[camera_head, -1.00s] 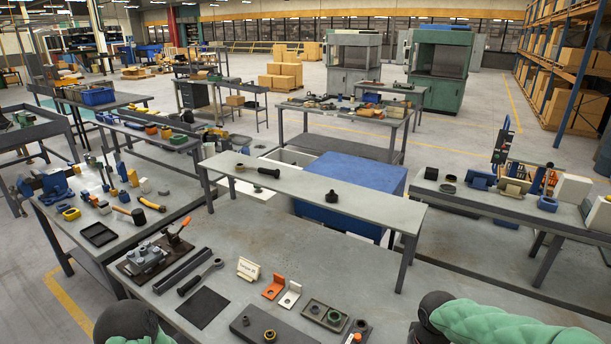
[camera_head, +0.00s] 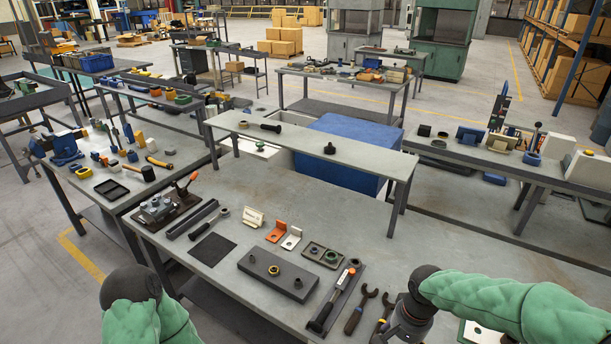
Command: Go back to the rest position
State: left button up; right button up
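My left arm shows at the bottom left as a dark rounded joint and a green sleeve, beside the front edge of the workbench (camera_head: 335,220). Its gripper is out of the picture. My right arm comes in from the lower right in a green sleeve. It bends down at a dark joint over the bench's right part, near the wrenches (camera_head: 358,311). Its gripper is cut off by the bottom edge, so its fingers do not show. I see nothing held by either arm.
A toggle-clamp fixture (camera_head: 160,208) stands left. A raised shelf (camera_head: 300,146) spans the back. The bench middle is mostly clear.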

jog(key=s+a+f+n+y+b, duration=0.1)
jog(key=s+a+f+b, duration=0.2)
jog(key=f, duration=0.8)
jog(key=s+a+f+n+y+b, duration=0.1)
jog(key=s+a+f+b, duration=0.2)
jog(key=f, duration=0.9)
jog(key=s+a+f+n+y+b, duration=0.1)
jog(key=s+a+f+b, duration=0.2)
jog(key=f, duration=0.9)
jog(key=s+a, duration=0.2)
jog(key=a, duration=0.1)
jog(key=shift+s+a, duration=0.35)
